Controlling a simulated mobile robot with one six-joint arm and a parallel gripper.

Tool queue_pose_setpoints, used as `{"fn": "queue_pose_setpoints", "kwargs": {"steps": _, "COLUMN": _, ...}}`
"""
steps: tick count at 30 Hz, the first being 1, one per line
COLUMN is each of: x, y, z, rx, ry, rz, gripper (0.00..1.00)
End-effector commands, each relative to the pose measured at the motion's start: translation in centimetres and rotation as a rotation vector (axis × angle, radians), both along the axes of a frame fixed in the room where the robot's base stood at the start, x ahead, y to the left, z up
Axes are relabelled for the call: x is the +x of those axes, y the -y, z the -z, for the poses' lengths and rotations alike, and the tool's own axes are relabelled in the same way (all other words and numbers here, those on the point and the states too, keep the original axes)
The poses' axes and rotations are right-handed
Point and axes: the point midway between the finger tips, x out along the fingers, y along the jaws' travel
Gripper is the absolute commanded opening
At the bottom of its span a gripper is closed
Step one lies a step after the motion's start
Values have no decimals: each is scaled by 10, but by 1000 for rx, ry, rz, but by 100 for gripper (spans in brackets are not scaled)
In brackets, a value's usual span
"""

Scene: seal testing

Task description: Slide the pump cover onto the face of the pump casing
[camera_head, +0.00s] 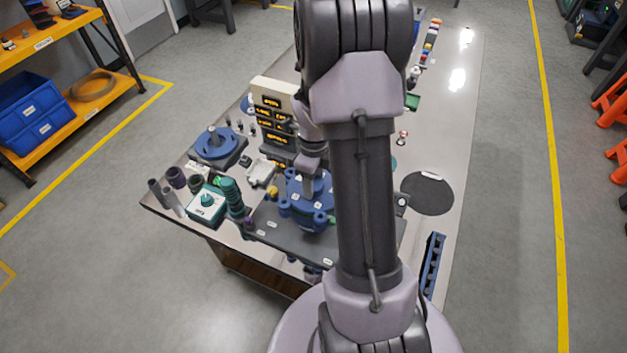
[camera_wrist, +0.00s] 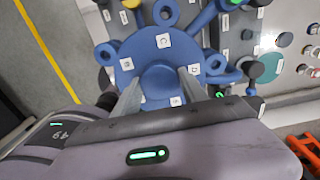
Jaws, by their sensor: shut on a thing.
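The pump cover (camera_wrist: 150,50) is a blue disc with small letter labels and a raised round boss in its middle. My gripper (camera_wrist: 160,88) is shut on that boss, with one finger on each side. In the head view the cover (camera_head: 318,186) is under my gripper (camera_head: 309,183), at the blue pump casing (camera_head: 302,217) on a dark base plate. Round blue lugs with holes show around the disc in the wrist view. My arm hides the right side of the casing. I cannot tell whether the cover touches the casing face or is slightly above it.
A labelled rack (camera_head: 275,115) stands behind the casing.

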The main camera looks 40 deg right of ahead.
Motion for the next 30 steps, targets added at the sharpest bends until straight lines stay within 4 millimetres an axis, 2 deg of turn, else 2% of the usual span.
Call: {"fn": "queue_pose_setpoints", "kwargs": {"steps": 30, "x": 0, "y": 0, "z": 11, "rx": -1, "ry": 1, "rz": 0, "gripper": 0}}
